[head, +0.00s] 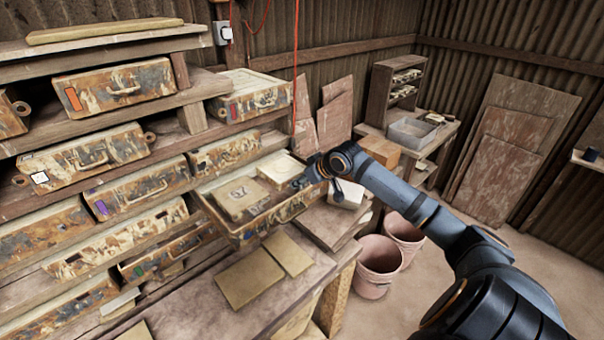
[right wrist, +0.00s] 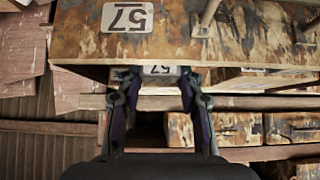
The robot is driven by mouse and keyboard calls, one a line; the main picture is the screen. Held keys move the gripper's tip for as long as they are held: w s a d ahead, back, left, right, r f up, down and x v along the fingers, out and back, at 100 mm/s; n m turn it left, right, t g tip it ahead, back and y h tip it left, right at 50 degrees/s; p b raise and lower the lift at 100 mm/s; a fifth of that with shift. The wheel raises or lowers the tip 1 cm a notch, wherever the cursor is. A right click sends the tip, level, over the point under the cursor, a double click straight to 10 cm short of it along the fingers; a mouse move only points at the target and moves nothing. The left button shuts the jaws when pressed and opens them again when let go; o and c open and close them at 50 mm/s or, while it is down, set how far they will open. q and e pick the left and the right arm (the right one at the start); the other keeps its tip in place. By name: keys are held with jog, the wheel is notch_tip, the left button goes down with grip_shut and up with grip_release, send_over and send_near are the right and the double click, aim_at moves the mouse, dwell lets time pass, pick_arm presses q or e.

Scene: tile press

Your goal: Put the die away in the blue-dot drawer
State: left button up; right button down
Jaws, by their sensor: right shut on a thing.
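The open drawer (head: 285,212) is pulled out of the rack, with worn cream and rust paint. A small bluish mark shows at the left of its front. A pale block, which I take as the die (head: 276,168), is at the drawer's right side. My right gripper (head: 304,180) is at this block, shut on it. In the right wrist view, the gripper (right wrist: 157,82) has a white "57" label between its fingers; most of the block is hidden behind the drawer front (right wrist: 175,42), which carries a "57" tag. My left gripper is not in view.
A tan block (head: 238,198) lies in the same drawer, left of the die. Closed drawers (head: 143,193) fill the rack. Flat tiles (head: 248,277) lie on the bench below. Pink buckets (head: 378,262) stand on the floor, and a red cord (head: 296,65) hangs behind.

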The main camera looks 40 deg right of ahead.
jog(key=shift+f, duration=0.15)
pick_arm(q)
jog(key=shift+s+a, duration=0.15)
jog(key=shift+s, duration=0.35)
pick_arm(e)
jog(key=shift+d, duration=0.1)
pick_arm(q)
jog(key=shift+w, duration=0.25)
pick_arm(e)
jog(key=shift+f, duration=0.1)
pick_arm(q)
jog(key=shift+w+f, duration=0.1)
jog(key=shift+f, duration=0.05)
pick_arm(e)
jog(key=shift+f, duration=0.4)
jog(key=c, duration=0.8)
grip_release()
jog(key=shift+o, duration=0.2)
notch_tip(320, 180, up, 10)
jog(key=shift+r, duration=0.1)
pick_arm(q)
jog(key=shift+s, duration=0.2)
